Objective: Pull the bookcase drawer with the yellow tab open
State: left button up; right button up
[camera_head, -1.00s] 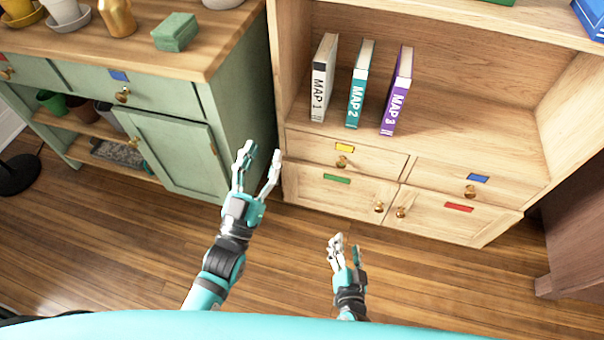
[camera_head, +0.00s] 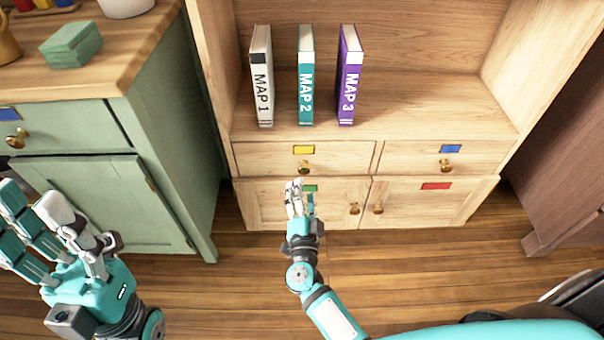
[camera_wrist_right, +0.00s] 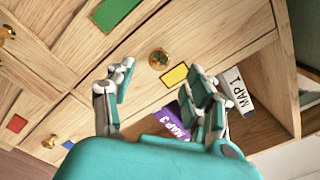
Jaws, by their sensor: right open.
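The bookcase drawer (camera_head: 262,158) with the yellow tab (camera_head: 304,149) is the upper left one and looks closed. Its round brass knob (camera_head: 304,168) sits below the tab. My right gripper (camera_head: 301,194) is open and empty, just below that knob in the head view. In the right wrist view the knob (camera_wrist_right: 158,56) and the yellow tab (camera_wrist_right: 174,75) show beyond the spread fingers (camera_wrist_right: 157,88), with no visible contact. My left gripper (camera_head: 40,215) is open and empty, in front of the green cabinet at the left.
The blue-tab drawer (camera_head: 486,158) is beside it; doors with green (camera_head: 309,188) and red (camera_head: 436,186) tabs are below. Books MAP 1 (camera_head: 262,78), MAP 2 (camera_head: 306,78) and MAP 3 (camera_head: 349,78) stand on the shelf above. The green cabinet (camera_head: 98,200) stands left; the floor in front is clear.

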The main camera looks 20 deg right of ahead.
aim_at(303, 173)
jog(key=b+x, duration=0.2)
jog(key=x, duration=0.6)
jog(key=shift+f, duration=0.1)
grip_shut()
jog(key=shift+s, duration=0.1)
